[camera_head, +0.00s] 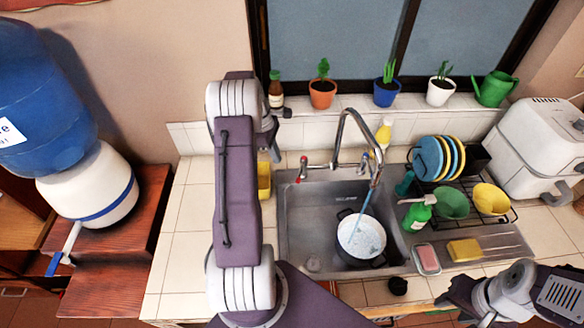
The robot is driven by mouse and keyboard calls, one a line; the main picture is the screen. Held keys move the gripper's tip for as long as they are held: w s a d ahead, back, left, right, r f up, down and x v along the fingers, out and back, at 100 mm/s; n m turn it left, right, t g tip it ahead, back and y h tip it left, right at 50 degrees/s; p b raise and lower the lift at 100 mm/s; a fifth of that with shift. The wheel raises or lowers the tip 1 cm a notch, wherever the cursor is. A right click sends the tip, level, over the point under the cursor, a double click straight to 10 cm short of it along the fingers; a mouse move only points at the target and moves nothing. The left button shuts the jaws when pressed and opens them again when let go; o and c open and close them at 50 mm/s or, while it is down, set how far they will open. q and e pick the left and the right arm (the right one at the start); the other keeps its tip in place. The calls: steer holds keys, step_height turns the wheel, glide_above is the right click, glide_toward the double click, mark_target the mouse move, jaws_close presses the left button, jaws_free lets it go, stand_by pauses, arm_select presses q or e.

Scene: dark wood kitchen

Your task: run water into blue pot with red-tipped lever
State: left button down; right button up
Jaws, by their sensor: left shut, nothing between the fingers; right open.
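The pot (349,232) stands upright in the steel sink basin. Its inside is white and its outer side and handles look dark, so its blue colour is hard to make out. A stream of water (365,208) runs from the curved tap (343,130) into the pot, which holds water. The red-tipped lever (303,162) is at the left of the tap base. My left gripper (274,150) is shut and empty, just left of the lever and partly hidden by my own arm. My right gripper (458,296) is open at the lower right, in front of the counter and away from the pot.
A dish rack (470,213) with plates and bowls stands right of the sink (296,215). A green soap bottle (417,214), a pink sponge dish (426,259) and a yellow sponge (464,249) lie near it. Potted plants line the sill.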

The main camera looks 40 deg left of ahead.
mark_target(300, 174)
arm_select(q)
steer(key=w+d+f+p, duration=0.2)
steer(key=d+f, duration=0.3)
steer(key=shift+f+p, duration=0.15)
steer(key=shift+p, duration=0.15)
steer(key=shift+w, duration=0.1)
steer(key=shift+w+d+n+p, duration=0.25)
steer(key=shift+d+n+p, duration=0.5)
steer(key=shift+d+n, duration=0.5)
steer(key=shift+a, duration=0.1)
